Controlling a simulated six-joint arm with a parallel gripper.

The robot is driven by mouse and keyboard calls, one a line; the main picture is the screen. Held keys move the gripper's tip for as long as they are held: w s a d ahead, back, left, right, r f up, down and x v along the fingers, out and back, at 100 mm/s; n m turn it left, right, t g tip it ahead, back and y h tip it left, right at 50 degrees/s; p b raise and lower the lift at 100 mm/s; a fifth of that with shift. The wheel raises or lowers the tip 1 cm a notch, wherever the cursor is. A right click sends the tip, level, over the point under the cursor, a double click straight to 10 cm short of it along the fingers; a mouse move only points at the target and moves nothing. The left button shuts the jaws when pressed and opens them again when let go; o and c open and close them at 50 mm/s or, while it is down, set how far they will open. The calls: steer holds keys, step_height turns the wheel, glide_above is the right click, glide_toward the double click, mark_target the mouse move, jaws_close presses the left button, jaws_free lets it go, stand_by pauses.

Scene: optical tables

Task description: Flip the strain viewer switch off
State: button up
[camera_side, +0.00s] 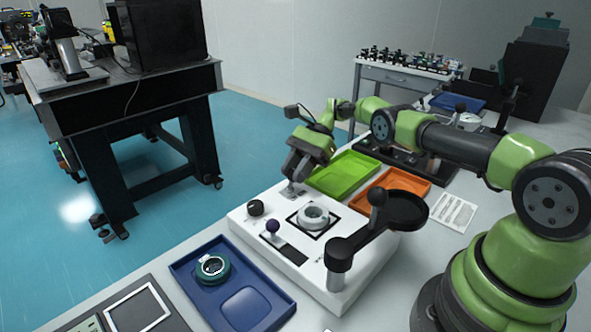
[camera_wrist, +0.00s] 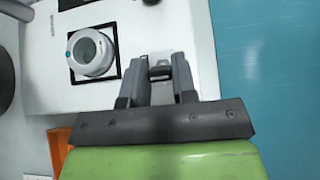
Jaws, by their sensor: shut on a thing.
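The strain viewer is a white box (camera_side: 345,285) on the table, with its switch on the far end of the top. The switch (camera_wrist: 160,72) shows as a small dark and grey part between my fingers in the wrist view. My gripper (camera_wrist: 159,72) is shut on it, fingers pointing down at the box. I cannot tell which way the lever is tilted.

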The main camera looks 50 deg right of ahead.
steer(key=o, duration=0.9)
steer(key=shift+r, duration=0.1)
step_height(320, 180, up, 10)
steer(key=shift+f, duration=0.1)
